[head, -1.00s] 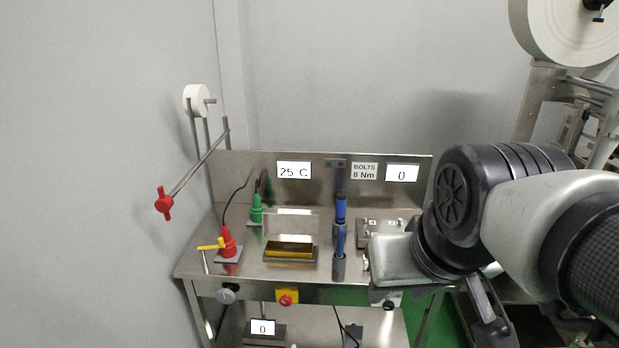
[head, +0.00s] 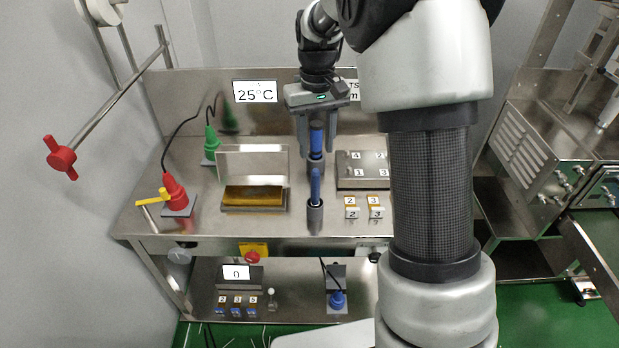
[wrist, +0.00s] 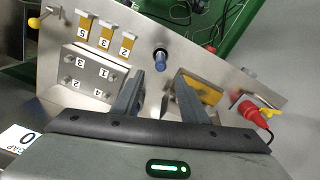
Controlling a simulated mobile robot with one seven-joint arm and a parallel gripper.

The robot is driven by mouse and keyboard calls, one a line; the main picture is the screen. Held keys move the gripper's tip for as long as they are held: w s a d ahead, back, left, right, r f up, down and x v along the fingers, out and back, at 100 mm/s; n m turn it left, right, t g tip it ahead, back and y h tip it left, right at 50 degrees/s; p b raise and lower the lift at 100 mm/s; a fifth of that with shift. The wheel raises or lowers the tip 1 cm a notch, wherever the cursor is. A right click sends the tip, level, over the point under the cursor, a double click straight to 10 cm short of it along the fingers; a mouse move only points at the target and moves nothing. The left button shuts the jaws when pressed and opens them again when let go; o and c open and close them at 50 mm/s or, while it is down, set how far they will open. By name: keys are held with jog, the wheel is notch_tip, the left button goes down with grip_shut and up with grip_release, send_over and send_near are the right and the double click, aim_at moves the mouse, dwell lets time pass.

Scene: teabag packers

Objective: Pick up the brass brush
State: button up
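Two upright blue-handled tools stand one behind the other in grey holders on the steel bench, a rear one (head: 316,141) and a front one (head: 315,184). The front one also shows in the wrist view (wrist: 160,60). Their lower ends are hidden, so I cannot tell which is the brass brush. My gripper (head: 317,152) points down at the rear tool, its fingers on either side of that blue handle in the head view. In the wrist view my gripper (wrist: 160,112) is open, with a visible gap between the fingers; I cannot see it touching the handle.
A brass-coloured block (head: 253,196) with a clear guard (head: 252,160) sits left of the tools. A bolt plate (head: 362,168) and small numbered blocks (head: 351,207) are to the right. Red (head: 175,194) and green (head: 211,145) plugs stand at left. My arm covers the bench's right part.

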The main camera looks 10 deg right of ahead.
send_near(315, 192)
jog(key=f, duration=0.3)
jog(key=w+f, duration=0.1)
jog(key=f, duration=0.1)
jog(key=shift+d+f+b, duration=0.15)
jog(key=shift+f+b, duration=0.05)
jog(key=shift+b, duration=0.15)
jog(key=shift+f, duration=3.05)
grip_shut()
